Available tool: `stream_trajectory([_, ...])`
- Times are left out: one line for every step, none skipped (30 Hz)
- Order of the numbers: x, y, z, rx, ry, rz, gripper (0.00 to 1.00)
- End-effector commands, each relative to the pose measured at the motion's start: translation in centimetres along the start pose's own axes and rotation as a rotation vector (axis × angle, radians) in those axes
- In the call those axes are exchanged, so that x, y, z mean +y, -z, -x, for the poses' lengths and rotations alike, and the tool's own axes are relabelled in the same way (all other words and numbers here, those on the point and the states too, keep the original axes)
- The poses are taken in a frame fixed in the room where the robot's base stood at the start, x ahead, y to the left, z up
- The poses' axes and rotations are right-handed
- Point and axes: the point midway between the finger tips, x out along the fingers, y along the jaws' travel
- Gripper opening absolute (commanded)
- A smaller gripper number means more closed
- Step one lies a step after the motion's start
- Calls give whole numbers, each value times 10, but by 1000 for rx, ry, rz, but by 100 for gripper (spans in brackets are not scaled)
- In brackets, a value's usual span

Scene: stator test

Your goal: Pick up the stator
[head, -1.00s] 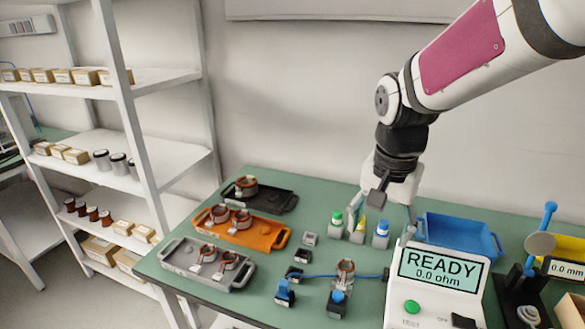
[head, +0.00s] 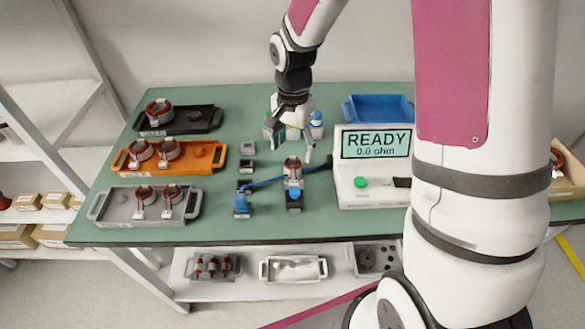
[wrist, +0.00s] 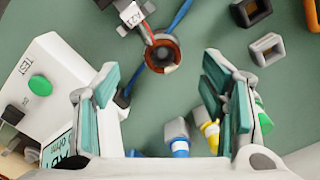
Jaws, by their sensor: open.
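A copper-wound stator (head: 292,165) stands at the test spot in the middle of the table, left of the READY meter. In the wrist view this stator (wrist: 163,54) is a ring with a dark-orange coil and a white tag, ahead of and roughly between my fingers. My gripper (head: 290,138) is open and empty above the table, behind the stator; its teal pads (wrist: 160,88) are wide apart. Other stators sit on trays: one on the black tray (head: 205,119), two on the orange tray (head: 215,168), two on the grey tray (head: 102,208).
The READY meter (head: 360,180) stands close right. Blue clamps (head: 241,205) with a blue cable are beside the stator. Capped bottles (wrist: 178,138) lie beneath my gripper. A blue bin (head: 380,108) is at the back right. Small dark and grey blocks (head: 248,148) stand left.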

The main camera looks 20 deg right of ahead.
Motion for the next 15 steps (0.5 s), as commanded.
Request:
stream_trajectory([0,0,-4,0,0,0,65])
stream_trajectory([0,0,-5,0,1,0,65])
stream_trajectory([0,0,-6,0,1,1,65])
stream_trajectory([0,0,-8,0,0,1,65])
stream_trajectory([0,0,-10,-1,-1,1,65])
stream_trajectory([0,0,-15,-1,-2,2,65])
stream_trajectory([0,0,-18,-2,-2,2,65])
stream_trajectory([0,0,-23,-2,-2,1,65])
stream_trajectory([0,0,-29,-3,-3,1,65])
stream_trajectory([-1,0,-34,-2,-2,2,65])
stream_trajectory([-1,0,-38,-3,-2,2,65])
stream_trajectory([-2,0,-44,-3,-2,2,65])
stream_trajectory([-2,0,-47,-1,-1,2,65])
stream_trajectory([-2,1,-50,-1,-2,2,65])
stream_trajectory([-2,0,-54,-1,-2,2,65])
